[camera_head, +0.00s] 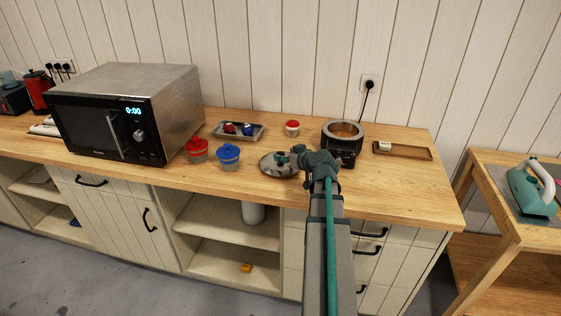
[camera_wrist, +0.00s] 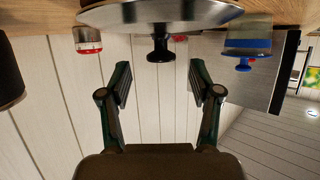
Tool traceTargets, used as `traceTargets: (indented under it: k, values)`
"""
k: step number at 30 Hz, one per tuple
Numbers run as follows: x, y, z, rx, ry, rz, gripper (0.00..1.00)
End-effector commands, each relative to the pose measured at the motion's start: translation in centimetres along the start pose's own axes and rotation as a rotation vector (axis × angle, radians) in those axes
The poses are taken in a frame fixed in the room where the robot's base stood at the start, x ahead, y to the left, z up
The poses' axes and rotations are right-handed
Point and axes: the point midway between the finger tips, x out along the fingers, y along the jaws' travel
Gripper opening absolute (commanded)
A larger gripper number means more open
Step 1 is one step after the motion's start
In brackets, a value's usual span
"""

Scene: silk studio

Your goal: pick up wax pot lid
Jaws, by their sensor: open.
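The wax pot lid (camera_head: 271,168) is a round silvery metal lid lying on the wooden counter, left of the black wax pot (camera_head: 343,155). My gripper (camera_head: 289,158) is at the lid's right side, close to its knob, and partly covers the lid. In the wrist view the picture is upside down; the lid (camera_wrist: 160,12) spans the top, with its dark knob (camera_wrist: 160,48) pointing down the picture. My gripper (camera_wrist: 159,78) is open there, with the knob centred just beyond the gap between its fingertips. Nothing is held.
Behind are a tray (camera_head: 253,138) with small jars and a red-topped jar (camera_head: 292,128). A wooden tray (camera_head: 415,154) lies right of the pot.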

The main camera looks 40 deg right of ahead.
Motion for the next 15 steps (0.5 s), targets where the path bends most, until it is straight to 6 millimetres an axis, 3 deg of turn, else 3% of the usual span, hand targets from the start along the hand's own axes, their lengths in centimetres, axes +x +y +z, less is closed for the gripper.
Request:
traceTargets:
  k: [7, 15]
  values:
    - [3.4, -0.1, -0.3, 0.001, 0.0, -0.002, 0.63]
    - [4.0, -0.1, -0.1, -0.001, 0.001, 0.0, 0.63]
